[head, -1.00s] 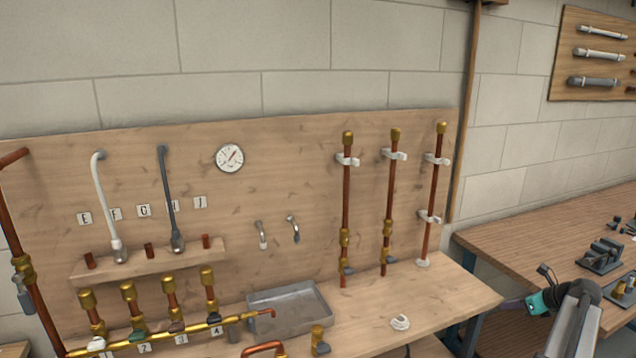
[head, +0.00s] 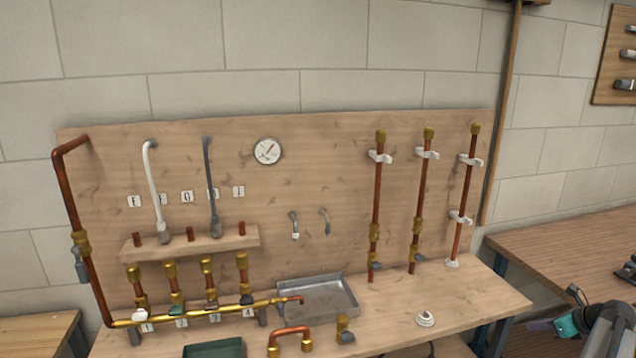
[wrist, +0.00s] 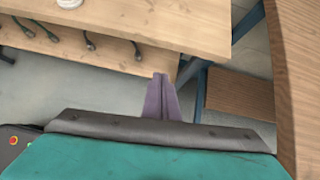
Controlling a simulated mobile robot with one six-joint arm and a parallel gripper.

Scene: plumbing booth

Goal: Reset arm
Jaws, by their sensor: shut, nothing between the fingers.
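My gripper (head: 541,325) shows at the lower right of the head view, in front of the gap between the plumbing bench and the side bench. In the wrist view its purple fingers (wrist: 161,98) are together with nothing between them. They point over the bench edge and the floor gap, touching nothing that I can see.
The plumbing bench (head: 462,302) carries a grey metal tray (head: 318,300), a white coil (head: 425,319) and a brass manifold (head: 200,315). Copper pipes stand against the wooden backboard (head: 320,215). A side bench (head: 570,245) stands at right. Several tools lie on the lower shelf (wrist: 115,55).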

